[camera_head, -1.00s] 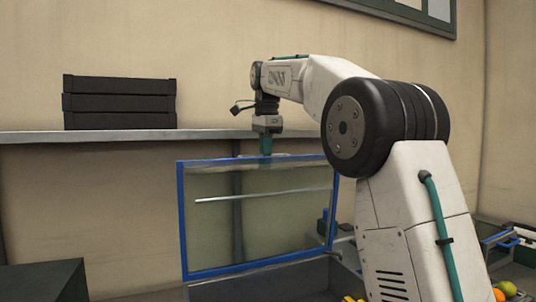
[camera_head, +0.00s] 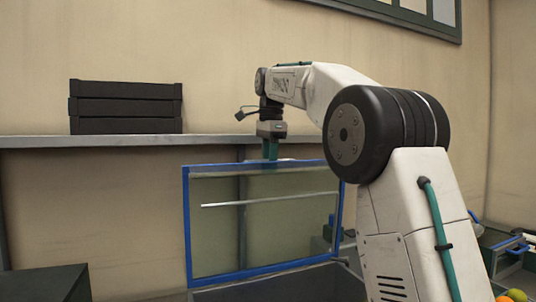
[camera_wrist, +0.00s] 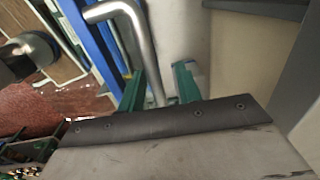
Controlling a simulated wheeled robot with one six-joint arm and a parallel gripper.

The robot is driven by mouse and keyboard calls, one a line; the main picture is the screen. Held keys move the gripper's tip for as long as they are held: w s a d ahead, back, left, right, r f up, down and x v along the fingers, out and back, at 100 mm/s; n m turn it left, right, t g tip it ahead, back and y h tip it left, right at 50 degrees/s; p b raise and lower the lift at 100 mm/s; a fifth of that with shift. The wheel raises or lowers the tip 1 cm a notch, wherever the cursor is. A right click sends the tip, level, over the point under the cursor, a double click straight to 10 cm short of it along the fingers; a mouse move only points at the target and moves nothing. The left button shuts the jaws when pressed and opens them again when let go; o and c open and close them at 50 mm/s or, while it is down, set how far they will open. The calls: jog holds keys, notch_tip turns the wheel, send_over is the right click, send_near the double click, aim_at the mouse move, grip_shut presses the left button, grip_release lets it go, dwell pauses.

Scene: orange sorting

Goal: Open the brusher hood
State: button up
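The brusher hood (camera_head: 188,225) is a clear panel in a blue frame, standing nearly upright in the head view. A thin pale bar (camera_head: 225,203) crosses it. My gripper (camera_head: 270,157) points down at the hood's top edge. In the wrist view, my gripper's green fingertips (camera_wrist: 160,88) are apart. A bent silver handle bar (camera_wrist: 140,40) runs down between them, nearer the left finger, with a gap to the right finger. The blue frame (camera_wrist: 95,45) lies left of the bar. I cannot tell whether a finger touches the bar.
Black stacked crates (camera_head: 125,108) stand on a grey wall shelf (camera_head: 110,141) at the left, behind the hood. A dark box (camera_head: 45,283) is at the lower left. Oranges (camera_head: 515,296) and a grey-green crate (camera_head: 505,262) are at the lower right.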

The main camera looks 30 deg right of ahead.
jog(key=r, duration=0.7)
jog(key=shift+s+a+r, duration=0.1)
jog(key=shift+s+r, duration=0.1)
jog(key=shift+r, duration=0.05)
dwell(0.3)
